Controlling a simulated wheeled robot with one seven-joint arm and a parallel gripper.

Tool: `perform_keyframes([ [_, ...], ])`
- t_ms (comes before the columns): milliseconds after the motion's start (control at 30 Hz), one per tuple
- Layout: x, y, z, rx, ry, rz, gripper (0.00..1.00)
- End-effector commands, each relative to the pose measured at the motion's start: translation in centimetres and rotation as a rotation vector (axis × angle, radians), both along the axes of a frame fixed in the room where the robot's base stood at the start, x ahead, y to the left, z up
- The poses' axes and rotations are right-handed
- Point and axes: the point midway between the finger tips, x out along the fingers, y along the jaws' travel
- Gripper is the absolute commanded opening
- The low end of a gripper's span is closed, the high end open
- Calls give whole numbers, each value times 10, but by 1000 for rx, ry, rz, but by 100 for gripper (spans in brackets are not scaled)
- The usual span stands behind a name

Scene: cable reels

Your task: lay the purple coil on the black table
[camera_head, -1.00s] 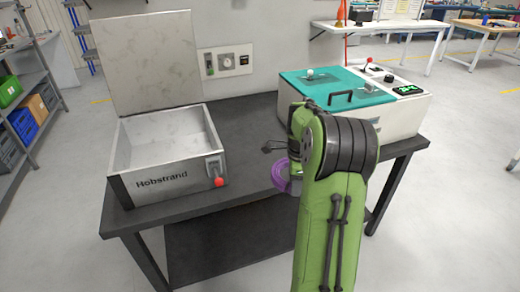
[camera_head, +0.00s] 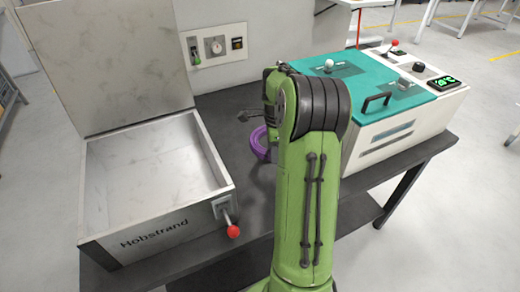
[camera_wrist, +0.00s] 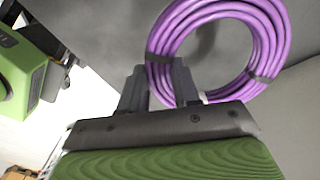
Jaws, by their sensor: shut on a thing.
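The purple coil (camera_wrist: 275,38) is a ring of several cable turns with dark ties. My gripper (camera_wrist: 160,85) is shut on its near left edge in the wrist view. In the head view the coil (camera_head: 259,144) shows partly, left of my green arm, which hides the rest of it and most of my gripper. The black table (camera_head: 238,110) is behind and below the coil. I cannot tell whether the coil touches the tabletop.
An open metal box (camera_head: 160,180) marked Hobstrand, with a red-knobbed lever, stands at the table's left. A white machine (camera_head: 400,130) with a teal lid stands at the right. Bare tabletop lies between them. A wall panel (camera_head: 215,45) is behind.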

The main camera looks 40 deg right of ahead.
Motion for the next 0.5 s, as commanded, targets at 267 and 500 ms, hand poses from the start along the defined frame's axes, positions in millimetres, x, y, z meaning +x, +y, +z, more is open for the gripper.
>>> perform_keyframes([
  [267, -1, 0, -41, 1, 2, -2, 0],
  [500, -1, 0, -84, 1, 2, -1, 0],
])
